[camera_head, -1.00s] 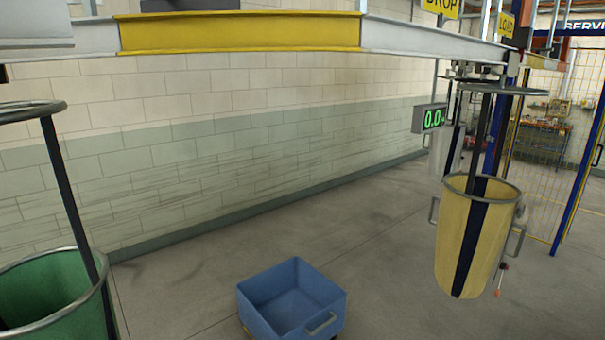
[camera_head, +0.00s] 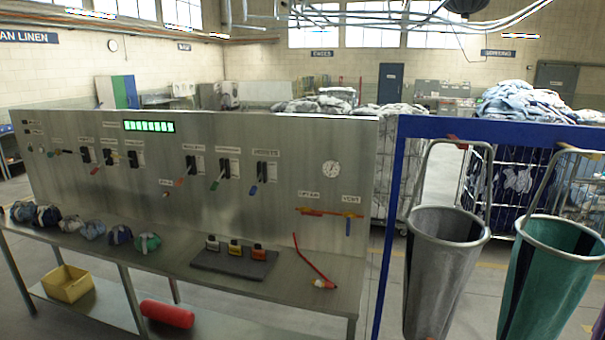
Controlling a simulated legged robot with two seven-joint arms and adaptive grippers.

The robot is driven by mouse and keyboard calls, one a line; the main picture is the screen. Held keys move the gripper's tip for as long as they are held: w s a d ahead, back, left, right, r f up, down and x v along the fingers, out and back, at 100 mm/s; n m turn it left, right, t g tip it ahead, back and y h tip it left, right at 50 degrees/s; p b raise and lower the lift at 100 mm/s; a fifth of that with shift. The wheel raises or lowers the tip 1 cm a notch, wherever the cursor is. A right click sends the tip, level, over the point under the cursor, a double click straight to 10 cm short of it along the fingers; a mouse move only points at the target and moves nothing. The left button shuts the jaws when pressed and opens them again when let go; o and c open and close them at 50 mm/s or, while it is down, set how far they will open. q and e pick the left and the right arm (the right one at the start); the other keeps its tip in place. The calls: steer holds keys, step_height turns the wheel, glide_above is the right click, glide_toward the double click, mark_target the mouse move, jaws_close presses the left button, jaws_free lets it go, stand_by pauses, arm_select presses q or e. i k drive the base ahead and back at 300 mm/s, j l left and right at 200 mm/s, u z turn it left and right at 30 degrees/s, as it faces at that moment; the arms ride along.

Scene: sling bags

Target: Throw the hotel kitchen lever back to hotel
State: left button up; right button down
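A grey metal control panel (camera_head: 110,195) stands behind a bench, with several levers on it. On the left part are a lever with a red tip (camera_head: 95,169) and one with a blue tip (camera_head: 117,156). Further right are levers with an orange tip (camera_head: 180,182), a green tip (camera_head: 214,185) and a blue tip (camera_head: 253,188). Small labels sit above them, too small to read, so I cannot tell which is the hotel kitchen lever. A green lit display (camera_head: 149,127) is at the top. Neither of my grippers shows.
The bench (camera_head: 190,268) holds several cloth bundles (camera_head: 93,230), a dark block with three coloured pieces (camera_head: 234,256) and a red rod (camera_head: 313,260). Below are a yellow bin (camera_head: 68,284) and red roll (camera_head: 167,314). Grey (camera_head: 440,270) and green (camera_head: 548,275) bags hang right by a blue post (camera_head: 386,230).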

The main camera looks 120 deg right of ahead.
mark_target(253, 190)
steer(key=z, duration=3.75)
steer(key=i+l, duration=0.15)
steer(key=i, duration=1.7)
steer(key=l+z, duration=0.05)
steer(key=l, duration=0.05)
